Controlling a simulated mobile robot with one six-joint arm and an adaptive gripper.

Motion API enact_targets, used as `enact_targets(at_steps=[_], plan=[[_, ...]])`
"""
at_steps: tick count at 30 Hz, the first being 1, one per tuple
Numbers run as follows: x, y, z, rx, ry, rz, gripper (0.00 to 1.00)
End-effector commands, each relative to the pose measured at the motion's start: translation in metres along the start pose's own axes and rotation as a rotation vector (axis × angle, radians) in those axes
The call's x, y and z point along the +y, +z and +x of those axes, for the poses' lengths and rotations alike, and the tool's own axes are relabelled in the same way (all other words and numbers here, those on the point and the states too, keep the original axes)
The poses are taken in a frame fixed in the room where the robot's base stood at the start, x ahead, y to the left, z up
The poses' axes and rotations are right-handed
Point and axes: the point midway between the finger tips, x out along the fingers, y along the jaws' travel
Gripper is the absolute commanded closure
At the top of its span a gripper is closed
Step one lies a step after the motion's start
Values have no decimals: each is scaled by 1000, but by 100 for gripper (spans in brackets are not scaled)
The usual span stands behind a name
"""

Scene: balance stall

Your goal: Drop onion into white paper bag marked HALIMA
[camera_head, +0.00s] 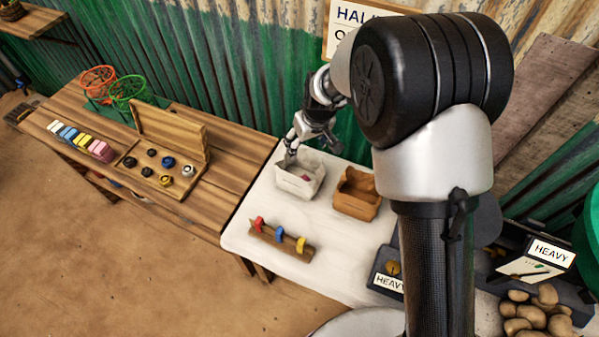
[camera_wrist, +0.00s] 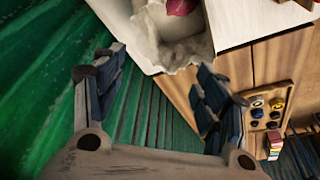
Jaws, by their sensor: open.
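The white paper bag (camera_head: 299,183) stands open on the white table, left of a brown bag. No name can be read on it. A small dark-red thing, which looks like the onion (camera_wrist: 179,6), shows inside the bag mouth; it also shows as a small patch in the head view (camera_head: 306,178). The rumpled bag rim (camera_wrist: 188,52) is at the top of the wrist view. My gripper (camera_head: 291,157) is at the back left edge of the white bag. Its fingers (camera_wrist: 165,88) are spread apart with nothing between them.
The brown bag (camera_head: 357,194) stands close on the right. A wooden rack (camera_head: 282,240) with coloured pieces lies in front. A sign (camera_head: 345,18) starting "HALI" hangs behind, partly hidden by my arm. A balance scale with HEAVY labels (camera_head: 550,250) is at right.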

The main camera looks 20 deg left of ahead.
Motion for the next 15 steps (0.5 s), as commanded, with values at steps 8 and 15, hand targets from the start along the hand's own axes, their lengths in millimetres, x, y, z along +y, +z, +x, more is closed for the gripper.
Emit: enact_targets(at_steps=[8,15], plan=[[0,0,-1,0,0,0,33],[0,-2,-35,5,1,0,33]])
